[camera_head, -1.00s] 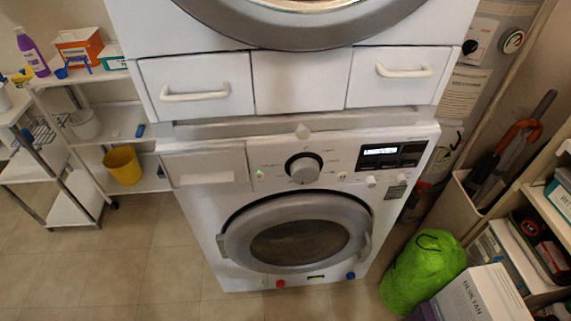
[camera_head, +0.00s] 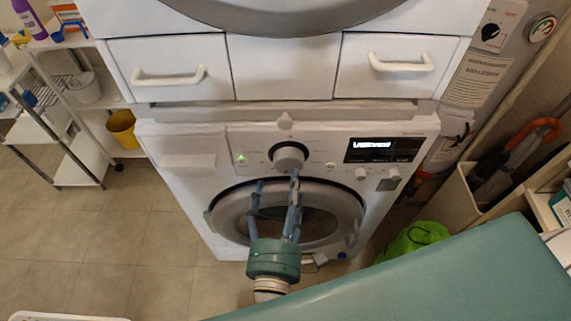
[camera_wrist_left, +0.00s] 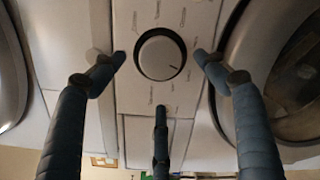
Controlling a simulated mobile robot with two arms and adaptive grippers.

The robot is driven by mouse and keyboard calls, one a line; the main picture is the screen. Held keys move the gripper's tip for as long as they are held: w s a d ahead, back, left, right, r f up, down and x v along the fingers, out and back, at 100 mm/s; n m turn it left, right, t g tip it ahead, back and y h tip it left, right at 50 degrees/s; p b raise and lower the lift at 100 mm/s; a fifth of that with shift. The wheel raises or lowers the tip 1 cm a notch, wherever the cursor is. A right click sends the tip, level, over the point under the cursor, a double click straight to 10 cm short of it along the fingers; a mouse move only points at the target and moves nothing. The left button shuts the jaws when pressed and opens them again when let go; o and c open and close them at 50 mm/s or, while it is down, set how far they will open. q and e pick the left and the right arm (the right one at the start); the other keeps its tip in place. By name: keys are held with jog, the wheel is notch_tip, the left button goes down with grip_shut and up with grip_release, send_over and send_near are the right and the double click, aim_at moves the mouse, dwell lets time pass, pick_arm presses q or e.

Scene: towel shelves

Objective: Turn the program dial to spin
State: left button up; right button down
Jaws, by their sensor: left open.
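The washing machine's program dial (camera_head: 289,157) is a round light knob with a dark ring on the front panel. It shows large in the left wrist view (camera_wrist_left: 160,55), with small marks around it that are too small to read. My left gripper (camera_head: 277,180) is open, just below and in front of the dial in the head view. I cannot tell whether any finger touches the panel. My right gripper is not in view.
A lit display (camera_head: 384,149) and small buttons sit right of the dial. The round door (camera_head: 225,215) is below, partly behind my gripper. Drawers with white handles (camera_head: 168,77) are above. A cart (camera_head: 62,130) and yellow bucket (camera_head: 122,129) stand left, a green bag (camera_head: 412,238) right.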

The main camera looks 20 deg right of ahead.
aim_at(287, 167)
pick_arm(q)
jog(key=x, duration=0.4)
jog(key=shift+w+d+p, duration=0.15)
jog(key=shift+w+p, duration=0.15)
jog(key=shift+w+d, duration=0.25)
jog(key=shift+w, duration=0.3)
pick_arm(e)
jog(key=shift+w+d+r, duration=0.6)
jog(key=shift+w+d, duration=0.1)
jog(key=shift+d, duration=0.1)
pick_arm(q)
jog(key=c, duration=1.1)
jog(key=shift+c, duration=0.2)
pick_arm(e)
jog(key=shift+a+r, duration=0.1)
